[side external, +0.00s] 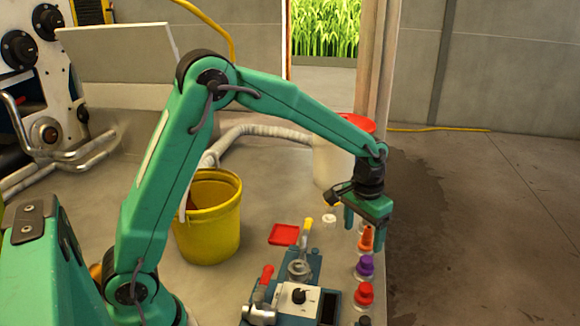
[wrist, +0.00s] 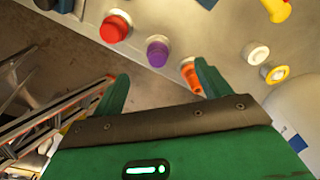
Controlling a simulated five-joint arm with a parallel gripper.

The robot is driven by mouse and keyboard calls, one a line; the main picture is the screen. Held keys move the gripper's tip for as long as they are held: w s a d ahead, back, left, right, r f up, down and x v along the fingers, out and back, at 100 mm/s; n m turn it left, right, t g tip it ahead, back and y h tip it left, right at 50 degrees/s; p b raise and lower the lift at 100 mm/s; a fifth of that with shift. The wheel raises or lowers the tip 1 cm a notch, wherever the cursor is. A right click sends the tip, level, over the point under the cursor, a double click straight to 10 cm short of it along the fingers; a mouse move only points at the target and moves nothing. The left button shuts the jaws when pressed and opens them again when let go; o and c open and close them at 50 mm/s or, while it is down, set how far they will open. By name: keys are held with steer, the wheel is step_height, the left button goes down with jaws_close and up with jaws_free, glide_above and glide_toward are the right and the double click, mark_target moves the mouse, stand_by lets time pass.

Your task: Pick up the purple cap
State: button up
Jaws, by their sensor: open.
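The purple cap (side external: 365,264) stands in a row along the table's right edge in the side view, between an orange cap (side external: 366,238) and a red cap (side external: 363,292). In the wrist view the purple cap (wrist: 157,51) lies beyond my fingertips, apart from them. My gripper (side external: 366,222) is open and empty, above the row near the orange cap. In the wrist view my gripper (wrist: 162,88) has its fingers spread wide. The orange cap (wrist: 191,75) shows close by the right finger, and the red cap (wrist: 115,28) is further left.
A blue press device (side external: 298,290) stands left of the caps. A white container with a red lid (side external: 331,160) stands behind my gripper. A yellow bucket (side external: 208,222) and a red tray (side external: 284,235) are further left. A white cap (side external: 329,220) is nearby.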

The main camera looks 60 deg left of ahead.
mark_target(367, 259)
steer(key=shift+g, duration=0.3)
steer(key=f, duration=0.1)
steer(key=w+f, duration=0.1)
steer(key=d+f, duration=0.1)
steer(key=shift+w+f, duration=0.4)
steer(key=shift+f, duration=3.9)
steer(key=c, duration=1.1)
steer(key=shift+r, duration=0.1)
